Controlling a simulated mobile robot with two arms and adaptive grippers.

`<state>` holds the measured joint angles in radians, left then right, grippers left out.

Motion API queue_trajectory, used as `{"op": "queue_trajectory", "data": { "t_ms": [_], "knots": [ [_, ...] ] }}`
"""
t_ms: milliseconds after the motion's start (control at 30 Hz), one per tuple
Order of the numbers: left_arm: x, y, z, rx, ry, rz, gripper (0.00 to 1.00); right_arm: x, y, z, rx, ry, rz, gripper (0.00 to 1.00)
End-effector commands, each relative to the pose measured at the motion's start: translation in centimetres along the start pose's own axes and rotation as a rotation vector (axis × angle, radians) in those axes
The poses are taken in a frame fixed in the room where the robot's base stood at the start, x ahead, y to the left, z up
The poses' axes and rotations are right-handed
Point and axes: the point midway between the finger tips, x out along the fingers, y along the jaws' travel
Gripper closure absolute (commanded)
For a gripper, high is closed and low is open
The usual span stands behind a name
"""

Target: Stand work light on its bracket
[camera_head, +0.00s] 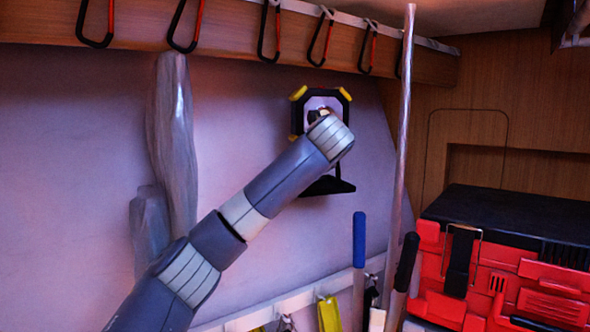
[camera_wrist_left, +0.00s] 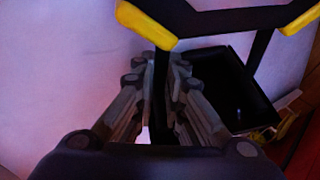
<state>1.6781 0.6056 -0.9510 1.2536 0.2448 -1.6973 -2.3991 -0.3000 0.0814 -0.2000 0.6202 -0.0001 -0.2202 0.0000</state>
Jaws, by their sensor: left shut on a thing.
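The work light (camera_head: 294,122) is a black frame with yellow corners. In the head view it is upright against the pale wall, with my left wrist in front of its middle. Its black bracket (camera_head: 328,187) shows below the wrist as a flat dark foot. My left gripper (camera_head: 319,114) is mostly hidden by its own arm there. In the left wrist view the fingers of my left gripper (camera_wrist_left: 161,72) are closed around a black bar of the work light (camera_wrist_left: 147,24). The wide black bracket plate (camera_wrist_left: 228,88) is right of the fingers. My right gripper is out of view.
Several carabiners hang from the wooden rail (camera_head: 230,38) above. A pale pole (camera_head: 404,130) stands right of the light. A red and black toolbox (camera_head: 500,270) is at lower right. A rack (camera_head: 270,312) with handled tools runs below. A grey wrapped bundle (camera_head: 172,140) is at left.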

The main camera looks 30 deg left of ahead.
Motion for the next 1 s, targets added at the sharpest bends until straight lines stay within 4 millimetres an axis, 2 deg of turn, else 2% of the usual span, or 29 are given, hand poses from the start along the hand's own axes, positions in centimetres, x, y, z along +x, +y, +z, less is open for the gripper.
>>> {"op": "queue_trajectory", "data": {
  "t_ms": [167, 200, 267, 567, 667, 767, 1000],
  "knots": [
    [-0.2, 0.1, 0.5, -0.007, -0.01, -0.002, 1.0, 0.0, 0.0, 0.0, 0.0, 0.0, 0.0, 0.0],
    [-0.2, 0.1, 0.4, -0.007, -0.01, -0.002, 0.8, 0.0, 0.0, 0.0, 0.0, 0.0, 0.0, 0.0],
    [-0.2, 0.1, 0.4, -0.006, -0.008, -0.002, 0.66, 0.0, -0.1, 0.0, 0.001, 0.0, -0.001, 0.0],
    [0.2, 0.0, -0.3, 0.004, 0.007, 0.003, 0.66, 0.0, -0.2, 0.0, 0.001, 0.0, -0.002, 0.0],
    [-0.2, 0.0, -0.2, 0.003, 0.004, 0.001, 0.66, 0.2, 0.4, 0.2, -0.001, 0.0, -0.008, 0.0],
    [-1.4, 0.0, -0.1, 0.002, 0.001, -0.001, 0.66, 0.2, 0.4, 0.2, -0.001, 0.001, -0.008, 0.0],
    [-6.5, 0.1, 0.2, -0.002, -0.006, -0.004, 0.66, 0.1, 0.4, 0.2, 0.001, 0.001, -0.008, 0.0]
  ]
}}
